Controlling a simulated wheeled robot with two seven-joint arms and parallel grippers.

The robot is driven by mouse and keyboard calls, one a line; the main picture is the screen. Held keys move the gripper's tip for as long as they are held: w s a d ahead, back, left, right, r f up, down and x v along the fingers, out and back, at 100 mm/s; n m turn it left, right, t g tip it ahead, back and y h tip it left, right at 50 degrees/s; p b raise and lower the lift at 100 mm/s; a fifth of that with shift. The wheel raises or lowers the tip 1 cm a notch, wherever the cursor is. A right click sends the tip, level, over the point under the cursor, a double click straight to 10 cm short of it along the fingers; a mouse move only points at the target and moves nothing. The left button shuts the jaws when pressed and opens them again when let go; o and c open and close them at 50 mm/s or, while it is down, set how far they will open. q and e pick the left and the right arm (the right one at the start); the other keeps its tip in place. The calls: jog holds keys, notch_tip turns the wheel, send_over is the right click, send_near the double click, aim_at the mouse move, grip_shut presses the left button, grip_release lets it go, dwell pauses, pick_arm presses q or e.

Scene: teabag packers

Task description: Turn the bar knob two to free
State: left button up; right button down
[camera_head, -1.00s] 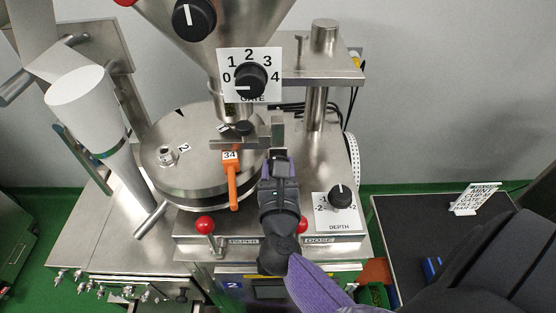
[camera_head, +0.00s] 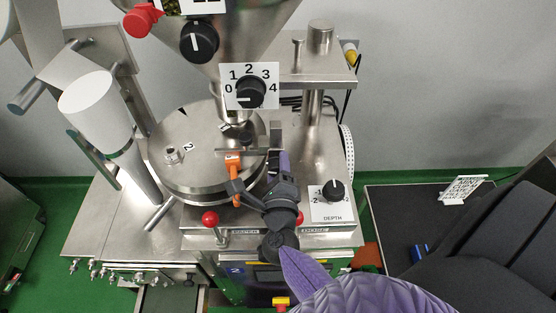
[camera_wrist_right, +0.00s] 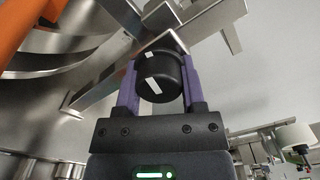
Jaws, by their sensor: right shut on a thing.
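In the right wrist view a black round knob (camera_wrist_right: 168,80) with two short white marks sits between the purple fingers of my right gripper (camera_wrist_right: 160,68). The gripper is shut on it. One mark is on its face, the other near its upper edge. A metal bar (camera_wrist_right: 115,68) runs behind the knob. In the head view my right gripper (camera_head: 284,166) reaches in to the right of the orange handle (camera_head: 232,170) and hides the held knob. I cannot read the knob's setting. My left gripper is not in view.
The gate knob (camera_head: 250,93) points at 0 on the hopper above. The depth knob (camera_head: 333,190) stands right of my gripper. A red ball knob (camera_head: 210,218) is in front. A round steel drum (camera_head: 185,165) lies to the left. A dark tray (camera_head: 400,205) is at the right.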

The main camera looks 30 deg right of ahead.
jog(key=shift+n+p, duration=0.6)
jog(key=shift+n, duration=1.1)
jog(key=shift+c, duration=1)
grip_release()
